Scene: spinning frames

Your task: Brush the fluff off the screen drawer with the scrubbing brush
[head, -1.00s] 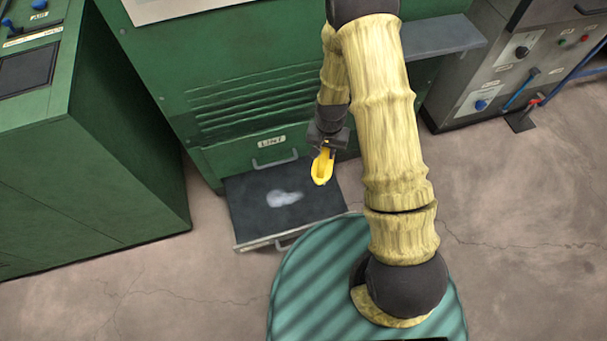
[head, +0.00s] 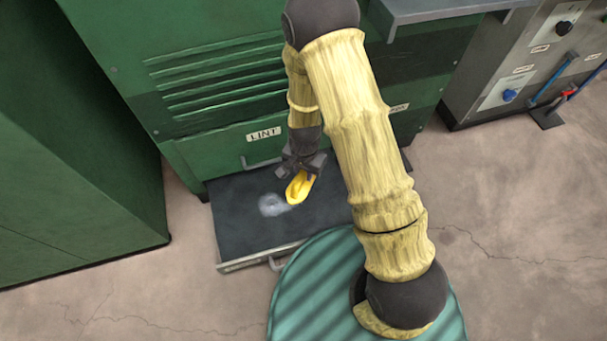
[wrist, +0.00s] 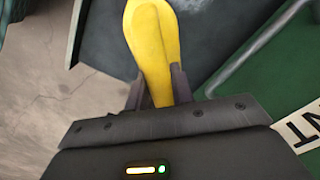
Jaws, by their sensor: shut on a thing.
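The scrubbing brush (head: 299,188) is yellow, and my gripper (head: 300,170) is shut on its handle. It also shows in the wrist view (wrist: 151,45), reaching away from between my gripper's fingers (wrist: 157,92). The screen drawer (head: 320,215) is pulled out at the base of the green machine, a dark flat screen in a pale frame. The fluff (head: 271,205) is a whitish patch on the screen, left of the brush head. In the head view the brush end overlaps the fluff's right edge; whether it touches the screen cannot be told. Bristles are hidden.
The green machine (head: 215,85) with a LINT label (head: 264,134) and a handle rises behind the drawer. A green cabinet (head: 80,150) stands left. A grey shelf (head: 445,10) juts out above right. A grey control box (head: 500,70) stands right. Concrete floor (head: 500,260) is free at right.

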